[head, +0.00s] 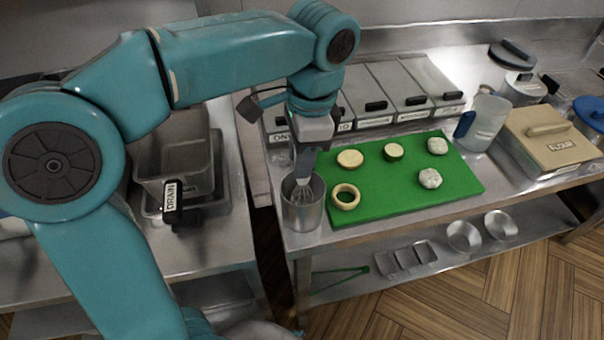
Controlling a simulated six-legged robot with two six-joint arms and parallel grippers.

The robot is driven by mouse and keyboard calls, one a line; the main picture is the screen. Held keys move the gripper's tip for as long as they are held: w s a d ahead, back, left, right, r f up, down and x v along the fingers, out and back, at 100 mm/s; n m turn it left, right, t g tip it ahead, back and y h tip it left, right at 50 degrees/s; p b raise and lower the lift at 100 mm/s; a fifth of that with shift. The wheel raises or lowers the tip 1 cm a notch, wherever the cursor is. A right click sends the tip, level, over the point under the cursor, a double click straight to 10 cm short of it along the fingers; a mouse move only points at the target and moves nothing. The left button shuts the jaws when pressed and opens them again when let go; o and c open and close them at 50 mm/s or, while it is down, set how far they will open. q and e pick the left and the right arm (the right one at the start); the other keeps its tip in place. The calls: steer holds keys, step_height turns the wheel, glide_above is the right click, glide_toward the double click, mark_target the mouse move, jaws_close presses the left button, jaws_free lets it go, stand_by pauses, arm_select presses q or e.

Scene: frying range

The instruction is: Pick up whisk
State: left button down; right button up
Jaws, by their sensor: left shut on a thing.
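The whisk (302,192) stands in a metal pot (303,213) at the left front corner of the steel table, with its wire end inside the pot. My left gripper (306,158) points down from above and is shut on the whisk's upper part. The gripper hides most of the handle. The lower ends of the wires are hidden by the pot's wall. My right gripper is not in view.
A green cutting board (400,180) with several round food pieces lies right of the pot. Lidded metal bins (385,90) line the back. A measuring jug (485,122) and a flour bin (548,140) stand right. A drain basket (178,165) sits left, across a gap.

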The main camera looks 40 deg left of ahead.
arm_select(q)
steer(key=shift+w+r, duration=0.1)
steer(key=shift+r, duration=0.2)
step_height(320, 180, up, 12)
steer(key=p, duration=0.3)
step_height(320, 180, up, 7)
steer(key=p, duration=0.4)
steer(key=shift+r, duration=0.2)
